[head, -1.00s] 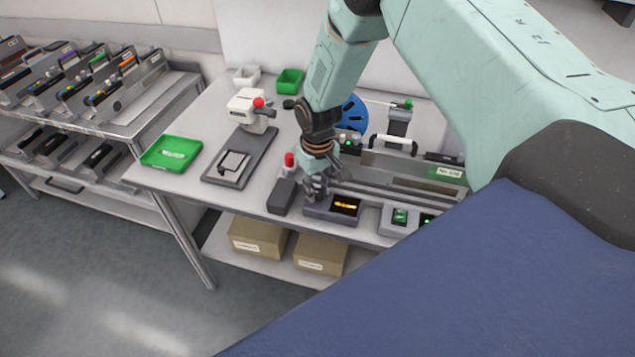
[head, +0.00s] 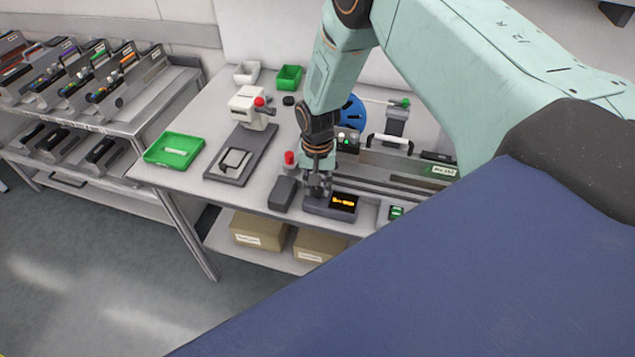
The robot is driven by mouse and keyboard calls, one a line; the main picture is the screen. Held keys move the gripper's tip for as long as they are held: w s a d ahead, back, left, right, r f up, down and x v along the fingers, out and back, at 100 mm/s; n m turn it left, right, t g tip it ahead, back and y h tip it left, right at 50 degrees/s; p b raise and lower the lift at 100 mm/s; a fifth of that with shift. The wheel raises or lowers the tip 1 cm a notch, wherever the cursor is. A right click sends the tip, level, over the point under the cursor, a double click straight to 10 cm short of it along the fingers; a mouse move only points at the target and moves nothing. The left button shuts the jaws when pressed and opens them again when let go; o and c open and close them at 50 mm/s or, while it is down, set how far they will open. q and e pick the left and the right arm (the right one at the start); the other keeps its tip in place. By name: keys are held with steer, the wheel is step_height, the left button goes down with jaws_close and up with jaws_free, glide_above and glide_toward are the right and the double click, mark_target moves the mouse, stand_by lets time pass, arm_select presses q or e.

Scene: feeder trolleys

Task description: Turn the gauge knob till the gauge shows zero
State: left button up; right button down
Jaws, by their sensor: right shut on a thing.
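The gauge is a dark box with a lit orange display (head: 343,201) near the front edge of the table. The digits are too small to read. My right gripper (head: 319,192) points down at the left end of the gauge and is shut on the gauge knob, which the fingers hide. My left gripper is not in view.
A dark grey block (head: 282,194) and a red button (head: 290,157) stand just left of the gripper. A white press (head: 247,106), a green tray (head: 174,150) and small bins (head: 289,77) are further left. A feeder (head: 395,165) with a blue reel (head: 354,112) lies behind.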

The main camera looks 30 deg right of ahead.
mark_target(317, 189)
steer(key=shift+s+f, duration=0.1)
steer(key=shift+s, duration=0.1)
stand_by(0.3)
steer(key=c, duration=1.5)
jaws_free()
steer(key=o, duration=0.5)
steer(key=shift+w+a, duration=0.1)
steer(key=shift+c, duration=0.2)
steer(key=shift+w+r, duration=0.1)
steer(key=shift+r, duration=0.1)
step_height(317, 189, up, 12)
steer(key=shift+f, duration=0.15)
